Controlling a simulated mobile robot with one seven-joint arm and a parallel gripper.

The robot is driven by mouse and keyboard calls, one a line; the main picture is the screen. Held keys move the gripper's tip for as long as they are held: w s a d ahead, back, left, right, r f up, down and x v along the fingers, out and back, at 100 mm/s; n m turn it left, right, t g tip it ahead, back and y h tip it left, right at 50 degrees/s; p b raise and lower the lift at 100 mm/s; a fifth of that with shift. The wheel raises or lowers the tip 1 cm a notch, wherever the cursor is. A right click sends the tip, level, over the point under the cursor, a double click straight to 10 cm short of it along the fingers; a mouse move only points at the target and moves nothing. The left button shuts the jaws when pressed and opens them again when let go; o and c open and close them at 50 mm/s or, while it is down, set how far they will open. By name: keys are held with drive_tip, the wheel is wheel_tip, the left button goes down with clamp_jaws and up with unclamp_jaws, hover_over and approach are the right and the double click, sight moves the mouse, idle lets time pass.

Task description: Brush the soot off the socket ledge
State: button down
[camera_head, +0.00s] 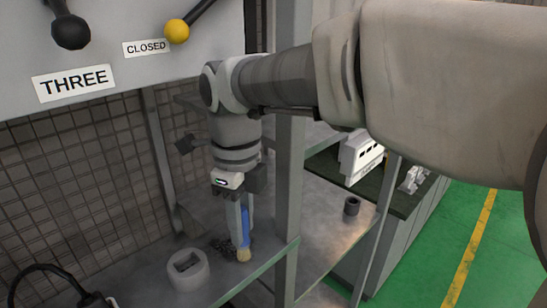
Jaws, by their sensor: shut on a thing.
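My gripper (241,205) points down over a grey metal shelf ledge and is shut on a brush (244,229) with a blue handle and tan bristles. The bristle end is at the ledge surface, close to its front edge. Dark soot (222,244) lies in a small patch on the ledge (215,285), just left of the bristles. A round grey socket (188,270) with a dark opening stands on the ledge left of the soot. My gripper hides part of the brush handle.
A steel post (290,190) stands just right of my gripper. A small dark cylinder (351,205) stands on the shelf to the right. A black cable (50,268) lies at lower left. A panel (150,75) with labels and levers hangs above.

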drive_tip(key=shift+s+d, duration=0.8)
drive_tip(key=shift+d, duration=0.1)
drive_tip(key=shift+s+a+f, duration=0.1)
drive_tip(key=shift+s+a, duration=0.4)
drive_tip(key=shift+a, duration=0.05)
drive_tip(key=shift+w+a+r+p, duration=0.15)
drive_tip(key=shift+w+a+p, duration=1.35)
drive_tip(key=shift+a, duration=0.4)
drive_tip(key=shift+w+a+r+p, duration=0.1)
drive_tip(key=shift+w+a+p, duration=1.05)
drive_tip(key=shift+w+a, duration=0.65)
drive_tip(key=shift+s+a, duration=0.1)
drive_tip(key=shift+s, duration=0.05)
